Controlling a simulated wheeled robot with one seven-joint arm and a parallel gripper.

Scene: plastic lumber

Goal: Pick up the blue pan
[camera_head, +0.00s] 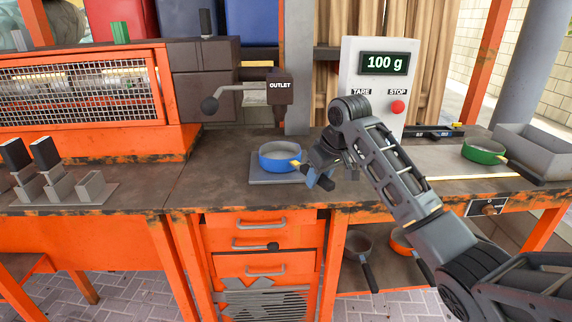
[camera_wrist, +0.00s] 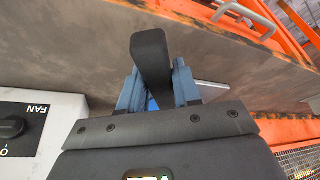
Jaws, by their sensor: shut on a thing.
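The blue pan (camera_head: 280,157) sits on a grey square plate (camera_head: 262,180) on the workbench, under the outlet. Its handle points toward the front right, with a yellow part next to the pan's wall. My gripper (camera_head: 313,179) is at this handle, right of the pan's bowl, and is shut on it. In the wrist view, a dark handle, part of the blue pan (camera_wrist: 150,55), lies between the blue fingers of my gripper (camera_wrist: 157,90). I cannot tell whether the pan is lifted off the plate.
The outlet (camera_head: 280,88) with its lever stands behind the pan. A scale display (camera_head: 388,62) reads 100 g. A green pan (camera_head: 483,151) and a grey bin (camera_head: 535,148) are at the right.

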